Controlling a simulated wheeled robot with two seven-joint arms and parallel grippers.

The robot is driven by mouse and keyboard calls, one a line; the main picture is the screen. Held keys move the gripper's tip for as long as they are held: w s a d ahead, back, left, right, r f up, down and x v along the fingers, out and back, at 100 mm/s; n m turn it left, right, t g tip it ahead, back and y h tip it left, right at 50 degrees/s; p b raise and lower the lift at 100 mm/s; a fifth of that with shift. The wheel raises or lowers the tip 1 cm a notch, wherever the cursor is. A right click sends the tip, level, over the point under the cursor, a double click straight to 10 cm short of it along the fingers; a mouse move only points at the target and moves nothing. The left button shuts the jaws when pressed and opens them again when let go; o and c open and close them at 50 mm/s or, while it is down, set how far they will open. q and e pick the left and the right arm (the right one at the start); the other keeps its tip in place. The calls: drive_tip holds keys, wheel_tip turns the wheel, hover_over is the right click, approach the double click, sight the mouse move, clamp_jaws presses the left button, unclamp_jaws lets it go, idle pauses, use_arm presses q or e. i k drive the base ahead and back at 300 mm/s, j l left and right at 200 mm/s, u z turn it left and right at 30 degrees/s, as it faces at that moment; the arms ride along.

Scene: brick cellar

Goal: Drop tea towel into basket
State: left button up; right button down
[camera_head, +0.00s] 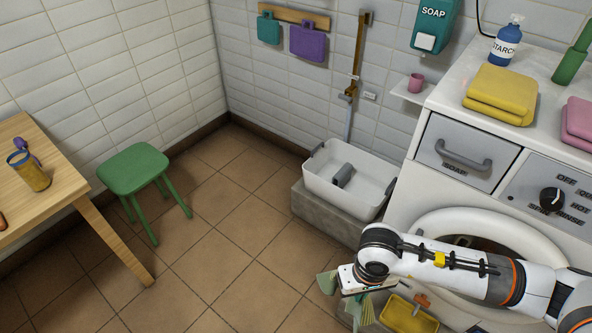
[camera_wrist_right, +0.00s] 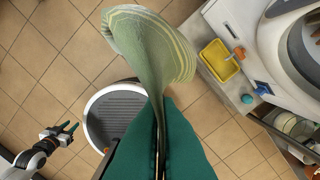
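The tea towel, pale green with yellowish stripes, hangs in my right gripper. It fans out beyond the fingertips in the right wrist view (camera_wrist_right: 150,45), pinched narrow between the green fingers (camera_wrist_right: 160,120). In the head view a piece of the towel (camera_head: 328,283) shows beside my right gripper (camera_head: 358,300), in front of the washing machine. No wicker basket shows; a white tub (camera_head: 322,186) with grey handles stands on a stone block, a dark grey object inside.
A yellow tray (camera_head: 402,318) with an orange-handled item lies below my right arm. The washing machine (camera_head: 410,200) fills the right side. A green stool (camera_head: 135,168) and wooden table (camera_head: 72,183) stand left. The tiled floor between is clear.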

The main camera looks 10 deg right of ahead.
sight(372, 179)
drive_tip(key=i+j+u, duration=0.25)
drive_tip(key=i, duration=0.3)
drive_tip(key=i+j+u, duration=0.25)
drive_tip(key=i, duration=0.3)
drive_tip(key=i+l+z, duration=0.1)
drive_tip(key=i+z, duration=0.75)
drive_tip(key=i+j+z, duration=0.1)
drive_tip(key=i+z, duration=0.3)
drive_tip(key=i+j+z, duration=0.2)
drive_tip(key=z, duration=0.2)
drive_tip(key=i+j+z, duration=0.2)
drive_tip(key=i+z, duration=0.15)
drive_tip(key=i+j+z, duration=0.35)
